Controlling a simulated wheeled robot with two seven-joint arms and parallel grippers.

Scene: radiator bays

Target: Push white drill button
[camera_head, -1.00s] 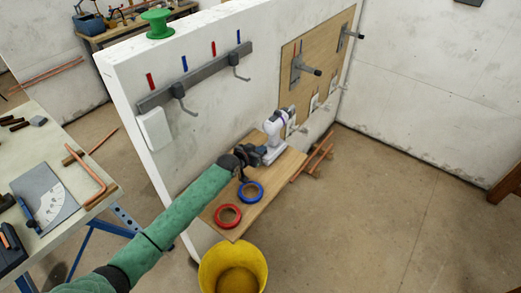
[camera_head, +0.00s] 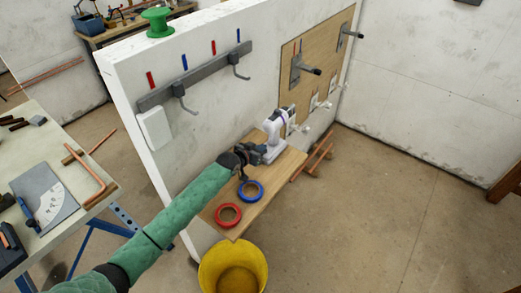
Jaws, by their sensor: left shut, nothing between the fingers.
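A white drill (camera_head: 272,130) stands upright on a wooden shelf (camera_head: 229,228) fixed to the white partition wall. Its head points right and its base rests on the board. My left arm, in a green sleeve, reaches in from the lower left. My left gripper (camera_head: 258,154) is shut and empty, close against the left side of the drill's handle. I cannot tell if it touches. The drill's button is too small or hidden to see. My right gripper is not in view.
A red tape ring (camera_head: 229,223) and a blue tape ring (camera_head: 251,198) lie on the shelf. A yellow bucket (camera_head: 233,274) stands below its front corner. A grey hook rail (camera_head: 195,82) is on the wall above.

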